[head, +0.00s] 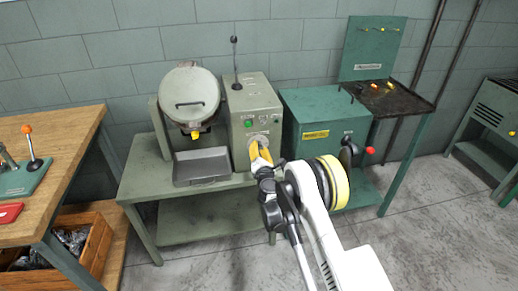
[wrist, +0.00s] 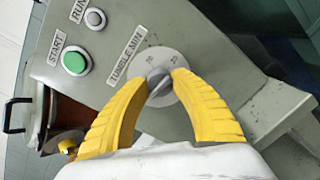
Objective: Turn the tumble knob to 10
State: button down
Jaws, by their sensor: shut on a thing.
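The tumble knob (wrist: 158,83) is a grey pointer knob on a light round dial (wrist: 165,62), under a label reading TUMBLE MIN. The dial numbers are too small to read surely. My gripper (wrist: 160,88) has yellow fingers, which are closed on the knob from both sides in the wrist view. In the head view my gripper (head: 259,153) reaches the front of the grey-green control box (head: 249,110), and its fingers partly cover the dial (head: 262,141).
A green START button (wrist: 74,62) and a grey RUN button (wrist: 95,18) sit beside the dial. A round drum (head: 189,92) and a grey tray (head: 202,168) stand left of the box. A green machine (head: 323,110) stands to its right.

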jog(key=m, duration=0.5)
jog(key=shift+m+g+y, duration=0.4)
jog(key=shift+m, duration=1.7)
jog(key=c, duration=1)
grip_release()
jog(key=v, duration=0.7)
jog(key=shift+s, duration=0.2)
